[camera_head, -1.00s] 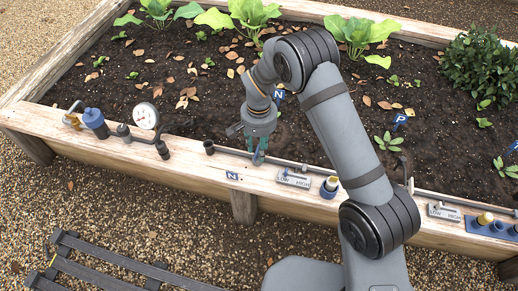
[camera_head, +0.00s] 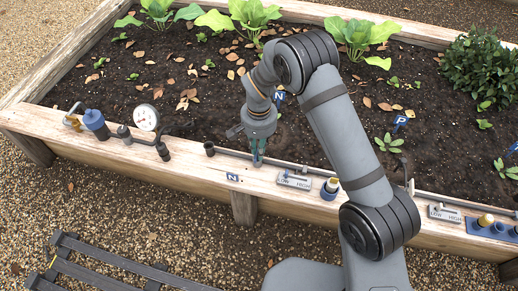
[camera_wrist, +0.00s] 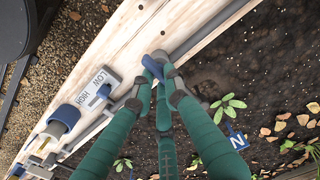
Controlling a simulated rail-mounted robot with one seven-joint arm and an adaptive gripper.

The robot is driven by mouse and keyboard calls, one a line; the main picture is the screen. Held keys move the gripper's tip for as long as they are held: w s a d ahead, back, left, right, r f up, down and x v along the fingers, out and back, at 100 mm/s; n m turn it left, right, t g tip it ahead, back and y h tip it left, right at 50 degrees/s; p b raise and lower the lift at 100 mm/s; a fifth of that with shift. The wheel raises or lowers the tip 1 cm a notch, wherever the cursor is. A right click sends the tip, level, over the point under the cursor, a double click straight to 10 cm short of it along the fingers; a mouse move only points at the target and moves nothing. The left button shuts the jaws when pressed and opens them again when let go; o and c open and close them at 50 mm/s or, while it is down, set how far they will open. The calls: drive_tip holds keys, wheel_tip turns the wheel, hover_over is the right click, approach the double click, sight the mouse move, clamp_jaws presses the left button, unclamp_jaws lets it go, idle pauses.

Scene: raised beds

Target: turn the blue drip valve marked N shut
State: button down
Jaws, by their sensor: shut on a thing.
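The blue drip valve handle (camera_wrist: 152,66) shows in the wrist view between my fingertips, at the grey pipe on the bed's wooden edge. It appears to lie crosswise to the pipe.
A LOW/HIGH plate (camera_head: 294,181) and a blue cup-like fitting (camera_head: 329,190) sit right of the valve. A round gauge (camera_head: 146,117) and a blue filter (camera_head: 96,123) stand at the left. A blue P tag (camera_head: 401,119) marks soil farther right.

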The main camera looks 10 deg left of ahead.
drive_tip(key=shift+m, duration=0.4)
drive_tip(key=m+b, duration=0.2)
drive_tip(key=shift+f+m, duration=0.1)
drive_tip(key=shift+m, duration=0.3)
drive_tip(key=m+b, duration=0.1)
drive_tip(key=m, duration=0.1)
drive_tip(key=m+b, duration=0.1)
drive_tip(key=m, duration=0.2)
drive_tip(key=shift+s+d+b, duration=0.1)
drive_tip(key=shift+s+b, duration=0.1)
drive_tip(key=shift+b, duration=0.15)
drive_tip(key=m+b, duration=0.3)
drive_tip(key=m, duration=0.2)
drive_tip(key=shift+s+m, duration=0.15)
drive_tip(key=shift+m, duration=0.25)
drive_tip(key=shift+s+m+b, duration=0.1)
drive_tip(key=shift+m+b, duration=0.75)
drive_tip(key=shift+m, duration=0.95)
drive_tip(key=c, duration=1.8)
unclamp_jaws()
drive_tip(key=shift+o, duration=0.3)
